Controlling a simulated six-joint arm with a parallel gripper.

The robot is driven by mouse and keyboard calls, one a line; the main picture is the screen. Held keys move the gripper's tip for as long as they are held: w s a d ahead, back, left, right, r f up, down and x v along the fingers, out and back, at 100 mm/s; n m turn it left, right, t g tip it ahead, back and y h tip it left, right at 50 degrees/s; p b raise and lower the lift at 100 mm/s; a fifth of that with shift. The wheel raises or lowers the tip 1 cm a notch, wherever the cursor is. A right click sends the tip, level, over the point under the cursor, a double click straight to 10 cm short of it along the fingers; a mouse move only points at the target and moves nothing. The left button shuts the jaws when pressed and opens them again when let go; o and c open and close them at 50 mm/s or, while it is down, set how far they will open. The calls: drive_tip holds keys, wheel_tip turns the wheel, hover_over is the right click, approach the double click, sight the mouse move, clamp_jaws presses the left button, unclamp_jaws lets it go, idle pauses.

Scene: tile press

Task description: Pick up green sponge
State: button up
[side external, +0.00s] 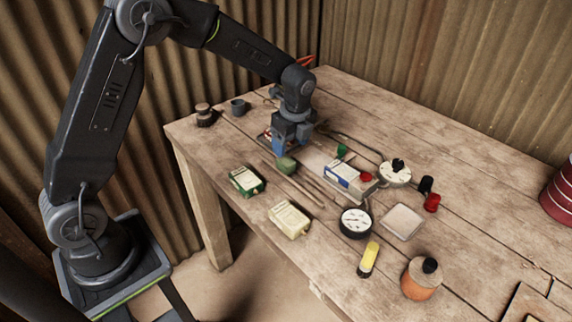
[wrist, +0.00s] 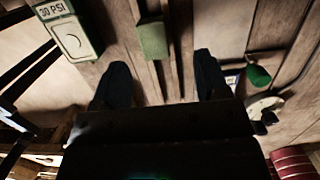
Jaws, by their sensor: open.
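The green sponge (side external: 286,165) is a small block on the wooden table, just in front of my gripper (side external: 288,148) in the side view. In the wrist view the green sponge (wrist: 153,41) shows beyond and between the two dark fingers of my gripper (wrist: 158,78). The fingers are apart, with nothing between their tips. The sponge is not held. I cannot tell the exact height of the fingers above the table.
A green-and-white box (side external: 246,181) and a cream box (side external: 290,219) lie near the front edge. Thin sticks (side external: 300,187) lie beside the sponge. A blue-and-white box (side external: 350,179), a dial gauge (side external: 355,222) and a white tile (side external: 403,221) are to the right.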

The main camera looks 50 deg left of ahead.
sight(286, 160)
drive_tip(key=shift+s+a+f, duration=0.15)
drive_tip(key=shift+f, duration=0.9)
drive_tip(key=shift+s+a+f, duration=0.1)
drive_tip(key=shift+f, duration=0.95)
drive_tip(key=shift+s+a+f, duration=0.15)
drive_tip(key=shift+f, duration=0.9)
drive_tip(key=c, duration=1)
